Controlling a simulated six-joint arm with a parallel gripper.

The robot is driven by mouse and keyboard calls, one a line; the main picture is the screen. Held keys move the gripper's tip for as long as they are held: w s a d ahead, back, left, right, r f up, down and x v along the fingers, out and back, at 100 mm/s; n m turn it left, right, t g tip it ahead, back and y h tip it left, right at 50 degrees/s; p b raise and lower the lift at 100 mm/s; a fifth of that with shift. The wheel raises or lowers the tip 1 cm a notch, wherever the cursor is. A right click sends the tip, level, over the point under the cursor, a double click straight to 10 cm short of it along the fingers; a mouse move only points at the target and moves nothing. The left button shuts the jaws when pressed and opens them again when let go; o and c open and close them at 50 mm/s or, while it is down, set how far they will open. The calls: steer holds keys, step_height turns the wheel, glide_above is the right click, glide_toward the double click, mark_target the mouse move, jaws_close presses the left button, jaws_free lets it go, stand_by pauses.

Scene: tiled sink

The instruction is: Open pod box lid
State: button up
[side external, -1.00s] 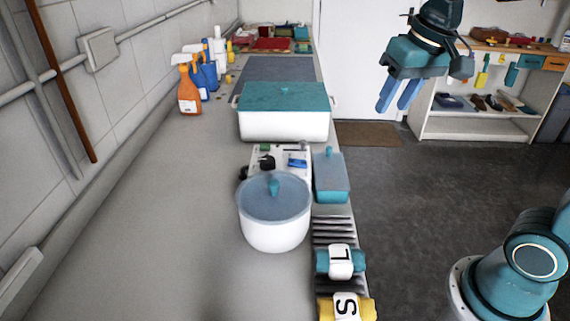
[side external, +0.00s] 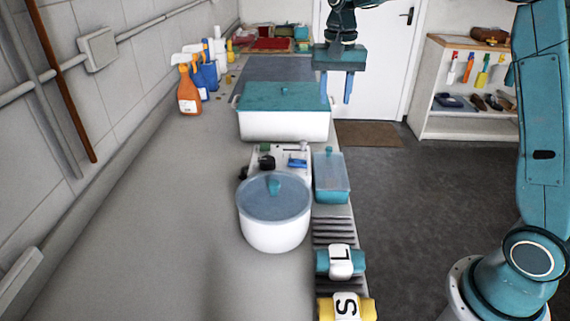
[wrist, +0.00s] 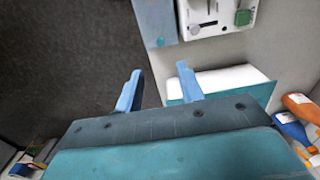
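A small teal box (side external: 331,190) with a translucent blue lid (side external: 329,165) and a knob stands at the counter's right edge, lid on. It seems to be the pod box, though no label shows. Part of its lid shows at the top of the wrist view (wrist: 154,22). My gripper (side external: 336,98) is open and empty, fingers pointing down, beyond this box and near the right end of a large white box (side external: 284,126) with a closed teal lid. In the wrist view my two blue fingers (wrist: 158,70) are apart with nothing between them.
A round white pot (side external: 273,232) with a blue lid stands left of the small box. A white panel (side external: 267,152) with small items lies behind the pot. Spray bottles (side external: 190,88) stand by the wall. The left counter is clear.

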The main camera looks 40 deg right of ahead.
mark_target(329, 147)
steer(key=shift+w+f, duration=0.15)
steer(key=shift+f, duration=0.05)
step_height(329, 147, down, 14)
steer(key=shift+r, duration=0.2)
stand_by(0.7)
jaws_close()
